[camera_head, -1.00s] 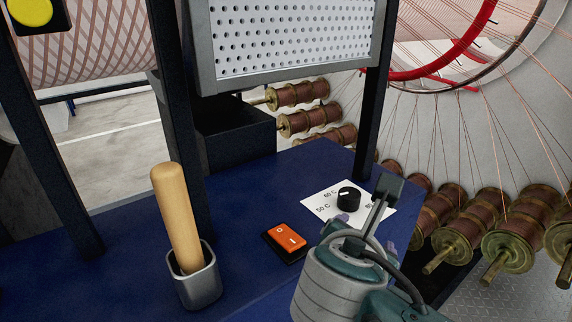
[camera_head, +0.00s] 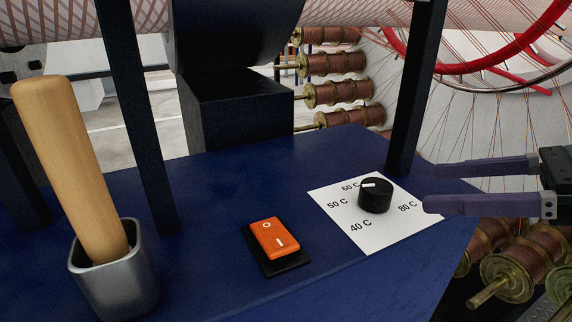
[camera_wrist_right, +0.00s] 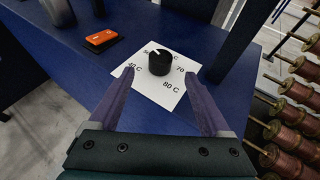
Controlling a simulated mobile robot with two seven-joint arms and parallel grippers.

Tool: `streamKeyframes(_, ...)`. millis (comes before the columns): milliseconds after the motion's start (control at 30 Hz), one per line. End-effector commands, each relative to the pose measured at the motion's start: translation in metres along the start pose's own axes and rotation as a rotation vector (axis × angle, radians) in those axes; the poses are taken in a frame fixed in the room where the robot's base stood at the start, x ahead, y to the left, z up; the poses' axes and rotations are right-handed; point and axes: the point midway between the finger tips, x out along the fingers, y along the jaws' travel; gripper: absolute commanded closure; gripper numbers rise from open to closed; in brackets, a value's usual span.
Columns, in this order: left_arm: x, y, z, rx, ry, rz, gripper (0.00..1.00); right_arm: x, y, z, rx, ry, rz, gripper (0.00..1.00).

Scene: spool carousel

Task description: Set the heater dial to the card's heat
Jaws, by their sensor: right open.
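The heater dial (camera_head: 375,196) is a black round knob on a white scale sheet (camera_head: 385,236) on the blue table. Its white pointer is turned toward the 60 C mark in the head view. The marks 40 C, 50 C and 80 C also show there; in the wrist view 70 shows too. My right gripper (camera_head: 428,188) is open, with purple fingers pointing at the dial from its right, apart from it. In the right wrist view the dial (camera_wrist_right: 160,64) lies ahead, between the fingertips. My left gripper is not in view. I make out no separate heat card.
An orange rocker switch (camera_head: 275,238) sits left of the scale sheet. A wooden handle (camera_head: 70,165) leans in a metal cup (camera_head: 115,282) at the left. A dark post (camera_head: 414,95) stands behind the dial, near the gripper. Copper spools (camera_head: 525,276) sit beyond the right edge.

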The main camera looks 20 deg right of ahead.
Motion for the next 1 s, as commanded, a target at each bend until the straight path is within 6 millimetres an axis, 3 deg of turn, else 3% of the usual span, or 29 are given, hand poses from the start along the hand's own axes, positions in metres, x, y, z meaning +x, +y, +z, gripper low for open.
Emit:
streamKeyframes(300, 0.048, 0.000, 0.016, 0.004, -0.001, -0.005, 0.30, 0.047, -0.002, -0.006, -0.007, -0.001, -0.005, 0.19)
streamKeyframes(600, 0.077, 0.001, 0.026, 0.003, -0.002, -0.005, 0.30, 0.070, -0.003, -0.005, -0.004, -0.001, -0.010, 0.19)
streamKeyframes(667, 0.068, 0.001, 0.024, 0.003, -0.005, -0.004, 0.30, 0.070, -0.004, 0.001, 0.002, -0.003, -0.013, 0.19)
streamKeyframes(1000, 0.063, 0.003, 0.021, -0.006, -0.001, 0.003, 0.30, 0.085, -0.004, 0.000, 0.006, -0.002, -0.013, 0.19)
